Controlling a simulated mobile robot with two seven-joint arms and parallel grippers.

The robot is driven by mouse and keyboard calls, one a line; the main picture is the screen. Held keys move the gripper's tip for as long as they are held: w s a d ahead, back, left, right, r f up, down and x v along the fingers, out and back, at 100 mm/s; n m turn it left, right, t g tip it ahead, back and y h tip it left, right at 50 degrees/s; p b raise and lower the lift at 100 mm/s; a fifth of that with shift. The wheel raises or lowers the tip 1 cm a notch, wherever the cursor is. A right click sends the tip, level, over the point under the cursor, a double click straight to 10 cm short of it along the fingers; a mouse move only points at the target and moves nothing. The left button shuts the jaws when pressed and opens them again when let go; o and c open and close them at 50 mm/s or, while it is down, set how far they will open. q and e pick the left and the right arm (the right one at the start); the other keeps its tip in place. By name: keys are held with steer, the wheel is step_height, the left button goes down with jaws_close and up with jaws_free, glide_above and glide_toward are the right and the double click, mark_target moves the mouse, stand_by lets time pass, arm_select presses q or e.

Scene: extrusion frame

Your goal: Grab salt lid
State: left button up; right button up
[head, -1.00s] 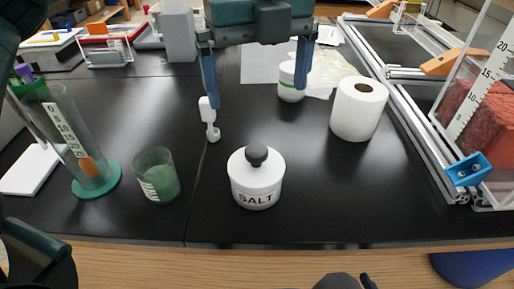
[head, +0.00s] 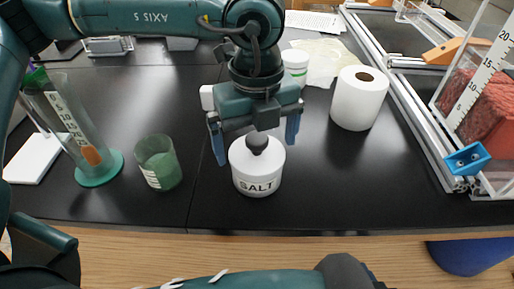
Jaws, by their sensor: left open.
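The white salt jar (head: 257,182), marked SALT, stands upright on the black bench top. Its white lid (head: 245,156) sits on it, with a dark round knob (head: 257,141) on top. My left gripper (head: 256,150) points down above the jar, with its blue fingers spread on either side of the lid. The fingers are open and the knob lies between them; I cannot tell whether they touch anything. My right gripper cannot be made out; a teal arm link of mine crosses the bottom edge.
A green beaker (head: 158,163) and a leaning cylinder (head: 75,130) on a green base stand to the left. A white paper roll (head: 358,99) and a small white jar (head: 295,65) stand behind right. A metal frame (head: 420,130) runs along the right. Bench is clear right of the salt jar.

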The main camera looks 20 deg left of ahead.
arm_select(q)
steer(key=shift+c, duration=0.4)
steer(key=c, duration=0.7)
